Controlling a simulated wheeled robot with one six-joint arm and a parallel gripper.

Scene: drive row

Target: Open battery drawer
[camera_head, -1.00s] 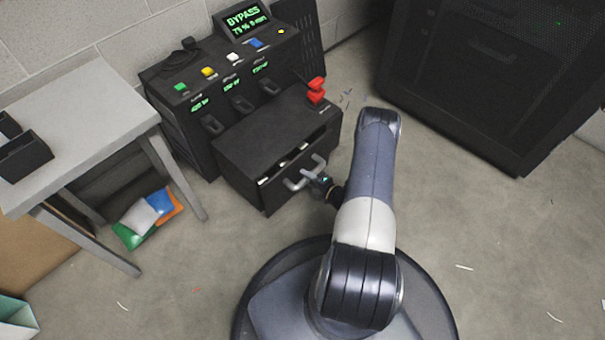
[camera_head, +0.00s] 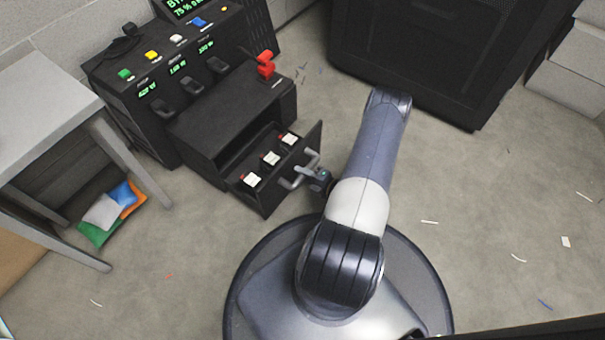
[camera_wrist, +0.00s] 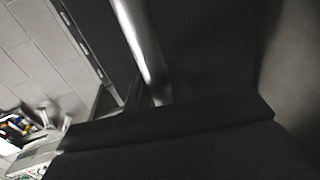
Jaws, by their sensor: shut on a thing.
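The black battery drawer (camera_head: 262,198) is pulled part of the way out of the low front of the black power unit (camera_head: 222,105). White-topped modules (camera_head: 271,158) sit in a row inside it. My gripper (camera_head: 305,174) is shut on the grey drawer handle (camera_head: 292,183) at the drawer's front. In the wrist view the handle shows as a metal bar (camera_wrist: 142,45) running down behind the dark gripper body. The fingertips themselves are hidden there.
A red switch (camera_head: 265,65) stands on top of the unit's lower part. A grey table (camera_head: 45,100) stands at left, with coloured packets (camera_head: 112,213) on the floor beneath. A black cabinet (camera_head: 430,55) stands behind. The floor at right is mostly clear, with small scraps.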

